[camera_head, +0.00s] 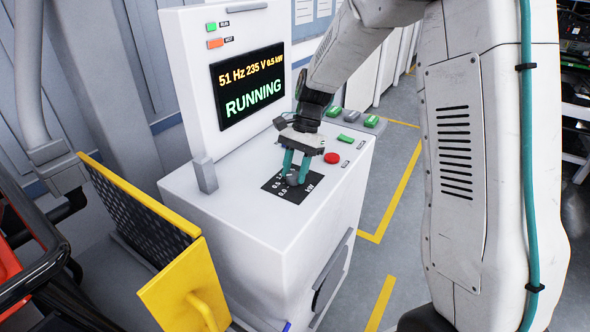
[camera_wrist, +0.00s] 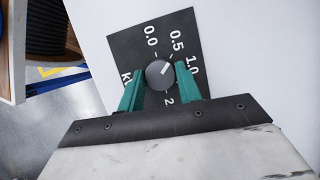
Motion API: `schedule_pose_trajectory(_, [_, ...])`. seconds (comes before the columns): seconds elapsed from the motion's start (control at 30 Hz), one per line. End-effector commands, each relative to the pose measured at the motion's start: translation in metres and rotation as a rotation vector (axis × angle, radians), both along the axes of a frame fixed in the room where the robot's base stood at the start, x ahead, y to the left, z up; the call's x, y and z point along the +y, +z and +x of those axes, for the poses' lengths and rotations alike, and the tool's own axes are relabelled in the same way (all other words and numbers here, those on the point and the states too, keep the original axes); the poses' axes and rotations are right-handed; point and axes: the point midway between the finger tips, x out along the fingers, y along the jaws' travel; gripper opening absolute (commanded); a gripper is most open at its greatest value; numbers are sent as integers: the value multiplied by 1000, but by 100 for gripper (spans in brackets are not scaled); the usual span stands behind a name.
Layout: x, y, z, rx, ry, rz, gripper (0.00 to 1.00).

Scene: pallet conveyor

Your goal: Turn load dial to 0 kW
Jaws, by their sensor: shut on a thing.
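The load dial (camera_wrist: 158,77) is a round grey knob with a white pointer line, on a black scale plate (camera_wrist: 126,48) with white figures and kW. Its pointer slants up and right, toward the 0.5 mark; 0.0 lies to the left of that. My gripper (camera_wrist: 160,74) is shut on the dial, one teal finger on each side. In the head view my gripper (camera_head: 295,170) reaches down onto the dial (camera_head: 292,179), which the fingers partly hide. The display (camera_head: 247,88) reads 51 Hz, 235 V, 0.5 kW and RUNNING.
The white cabinet (camera_head: 250,210) has a red button (camera_head: 332,158) and a green button (camera_head: 345,138) close to my gripper. A grey lever (camera_head: 205,175) stands at its left. A yellow-edged panel (camera_head: 170,290) is at the left. Yellow-marked floor (camera_head: 395,215) is open at the right.

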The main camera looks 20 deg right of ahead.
Motion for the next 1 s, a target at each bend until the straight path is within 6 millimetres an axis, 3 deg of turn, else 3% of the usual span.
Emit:
schedule_pose_trajectory(0.6, [3, 0, 3, -2, 571, -1, 12])
schedule_pose_trajectory(1.0, [4, 0, 4, -3, 807, -2, 12])
